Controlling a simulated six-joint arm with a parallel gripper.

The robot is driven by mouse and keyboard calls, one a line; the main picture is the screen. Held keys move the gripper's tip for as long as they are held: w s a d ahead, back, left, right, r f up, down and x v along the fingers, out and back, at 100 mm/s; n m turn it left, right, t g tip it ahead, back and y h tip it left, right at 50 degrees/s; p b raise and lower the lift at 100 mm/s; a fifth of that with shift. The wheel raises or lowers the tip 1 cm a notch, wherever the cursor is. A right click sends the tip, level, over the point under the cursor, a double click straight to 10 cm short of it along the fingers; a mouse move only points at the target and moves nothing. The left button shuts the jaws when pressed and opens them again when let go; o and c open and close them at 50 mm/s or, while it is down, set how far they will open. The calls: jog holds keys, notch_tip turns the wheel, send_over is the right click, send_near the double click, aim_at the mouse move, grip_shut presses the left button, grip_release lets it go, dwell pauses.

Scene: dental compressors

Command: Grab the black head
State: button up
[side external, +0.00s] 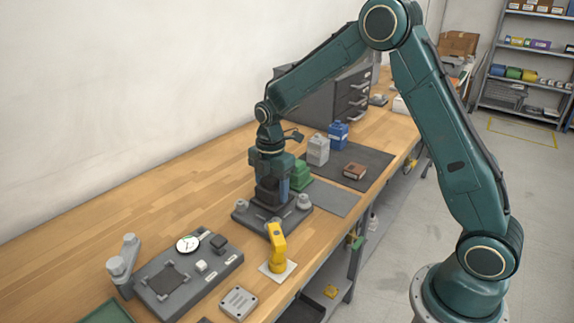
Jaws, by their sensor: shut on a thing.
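My gripper (270,180) points straight down over a dark grey base plate (296,221) on the wooden bench. It is shut on the black head (268,192), a dark block between and just below the fingers. The head is low over the middle of the plate, between grey round knobs (303,202). I cannot tell whether it touches the plate. The fingers hide part of the head.
A yellow device (277,249) stands close in front of the plate. A grey panel with a gauge (187,244) lies to the left. A green block (301,172), a grey bottle (318,149) and a blue bottle (338,134) stand behind. Bare wood lies to the left.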

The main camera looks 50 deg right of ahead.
aim_at(272, 177)
notch_tip(272, 177, up, 17)
jog(key=shift+r, duration=0.15)
dwell(0.4)
dwell(0.5)
